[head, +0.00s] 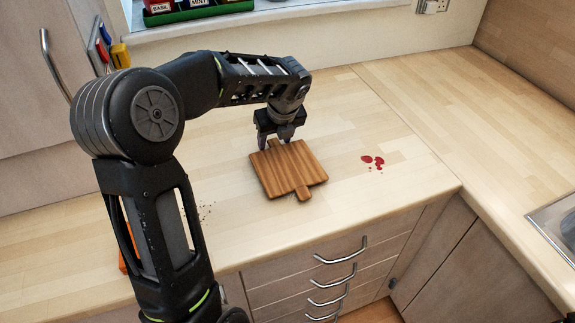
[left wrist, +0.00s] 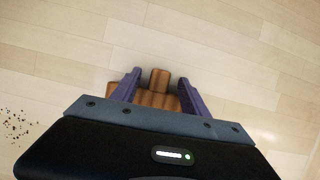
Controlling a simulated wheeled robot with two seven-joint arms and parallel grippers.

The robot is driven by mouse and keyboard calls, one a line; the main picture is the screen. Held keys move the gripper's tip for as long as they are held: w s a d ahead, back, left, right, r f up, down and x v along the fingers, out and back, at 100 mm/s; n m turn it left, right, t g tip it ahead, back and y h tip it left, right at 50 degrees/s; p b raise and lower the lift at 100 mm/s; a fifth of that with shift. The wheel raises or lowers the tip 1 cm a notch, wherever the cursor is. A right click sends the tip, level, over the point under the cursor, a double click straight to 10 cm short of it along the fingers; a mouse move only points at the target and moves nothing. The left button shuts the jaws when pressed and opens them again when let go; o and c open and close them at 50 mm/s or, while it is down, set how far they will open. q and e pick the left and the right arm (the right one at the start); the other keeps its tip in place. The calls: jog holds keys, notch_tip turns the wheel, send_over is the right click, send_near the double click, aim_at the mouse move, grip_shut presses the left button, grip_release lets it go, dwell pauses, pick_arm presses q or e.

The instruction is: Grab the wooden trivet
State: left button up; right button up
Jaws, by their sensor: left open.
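The wooden trivet (head: 287,170) is a brown striped square board lying flat on the countertop, with a short tab on its near edge. My left gripper (head: 276,143) points down at the trivet's far edge. It is open. In the left wrist view, a wooden tab (left wrist: 160,79) of the trivet shows between the two purple fingers, with a gap on each side. The gripper body hides most of the board there. I cannot tell the exact height of the fingertips over the wood. My right gripper is not in view.
Red spots (head: 373,162) lie on the light wood countertop (head: 400,120) right of the trivet. Dark crumbs (head: 205,211) lie to its left, partly behind my arm. A green tray of boxes (head: 195,10) stands on the back ledge. A sink (head: 555,228) is at the right edge.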

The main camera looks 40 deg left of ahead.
pick_arm(q)
jog(key=shift+f, duration=0.15)
jog(key=shift+c, duration=0.3)
grip_shut()
dwell(0.6)
